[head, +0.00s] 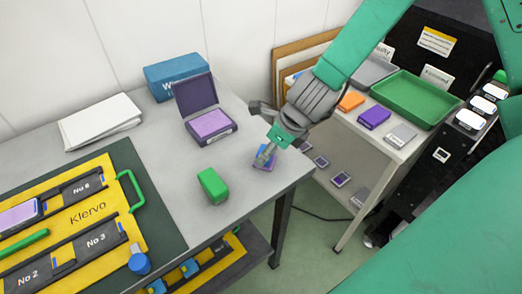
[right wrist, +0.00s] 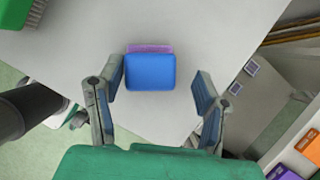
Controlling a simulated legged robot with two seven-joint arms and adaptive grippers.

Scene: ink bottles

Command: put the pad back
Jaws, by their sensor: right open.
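A small blue block with a purple edge (head: 265,152) lies near the right edge of the grey table. In the right wrist view the blue block (right wrist: 150,72) shows with a purple strip along its far side. In the head view a finger covers part of the block. An open dark purple case (head: 190,130) with a lighter purple pad (head: 210,123) in it stands further back left. My left gripper is out of view.
A green block (head: 212,185) stands left of the blue one. A yellow Klervo board (head: 88,215) lies at the left, with white papers (head: 100,121) and a blue box (head: 175,76) behind. A side shelf at right holds a green tray (head: 418,98) and coloured blocks.

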